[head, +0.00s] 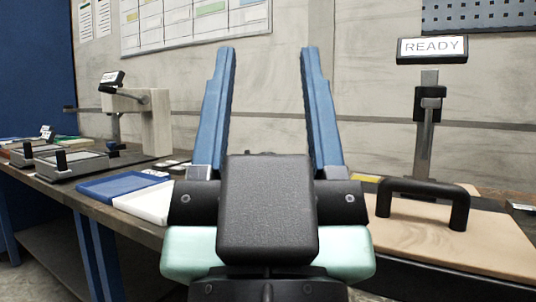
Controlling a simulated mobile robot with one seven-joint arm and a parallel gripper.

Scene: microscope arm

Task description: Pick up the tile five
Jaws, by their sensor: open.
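My gripper (269,52) fills the middle of the head view. Its two long blue fingers point up and stand wide apart, with nothing between them. I cannot make out a tile marked five. A few small pale and dark pieces (156,173) lie on the bench left of my gripper, behind the trays, but any marks on them are too small to read. My gripper hides the middle part of the bench.
A blue tray (115,186) and a white tray (148,203) lie on the left bench. A beige stand (155,122) and black-topped devices (70,163) are farther back. At right, a black handle (423,187) stands on a tan board (470,245), before a post with a READY sign (432,48).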

